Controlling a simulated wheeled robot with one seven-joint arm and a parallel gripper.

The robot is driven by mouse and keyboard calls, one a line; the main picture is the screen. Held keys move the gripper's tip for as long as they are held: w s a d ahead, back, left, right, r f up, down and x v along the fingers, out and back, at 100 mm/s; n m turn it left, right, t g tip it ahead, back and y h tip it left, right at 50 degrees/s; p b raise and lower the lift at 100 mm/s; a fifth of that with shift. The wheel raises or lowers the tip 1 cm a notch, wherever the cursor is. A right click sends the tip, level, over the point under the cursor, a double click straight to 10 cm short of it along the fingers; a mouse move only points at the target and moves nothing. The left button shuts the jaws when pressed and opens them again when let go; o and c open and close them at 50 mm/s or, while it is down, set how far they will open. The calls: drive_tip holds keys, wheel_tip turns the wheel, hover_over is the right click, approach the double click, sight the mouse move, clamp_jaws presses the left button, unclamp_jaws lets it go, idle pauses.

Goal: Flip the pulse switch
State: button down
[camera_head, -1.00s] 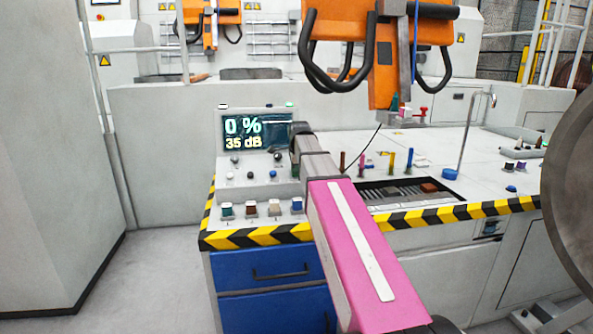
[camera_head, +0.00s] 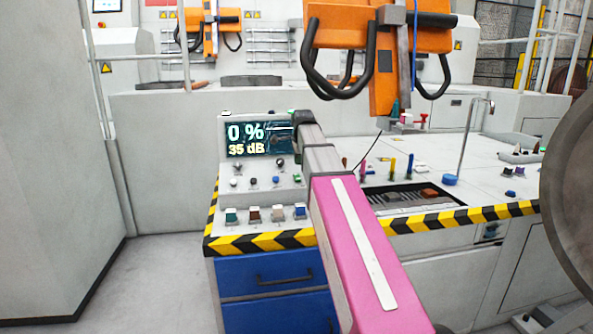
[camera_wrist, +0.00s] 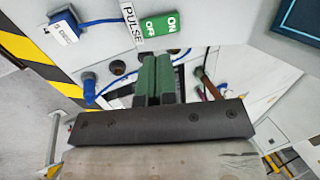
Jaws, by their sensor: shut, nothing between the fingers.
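The pulse switch (camera_wrist: 162,26) is in the wrist view, on a light panel beside a "PULSE" label (camera_wrist: 132,26). It is a green and white rocker marked OFF and ON. My gripper (camera_wrist: 158,62) is shut and empty. Its green fingertips point toward the panel, just below the OFF half in the picture. I cannot tell whether they touch anything. In the head view my arm covers the right part of the console (camera_head: 248,172), and I cannot make out the pulse switch there.
Orange hanging equipment (camera_head: 384,60) is above the bench. A large grey wheel (camera_head: 570,200) stands at the right.

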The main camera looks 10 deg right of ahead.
drive_tip(key=v, duration=0.8)
drive_tip(key=shift+w+r, duration=0.15)
drive_tip(key=shift+w, duration=0.2)
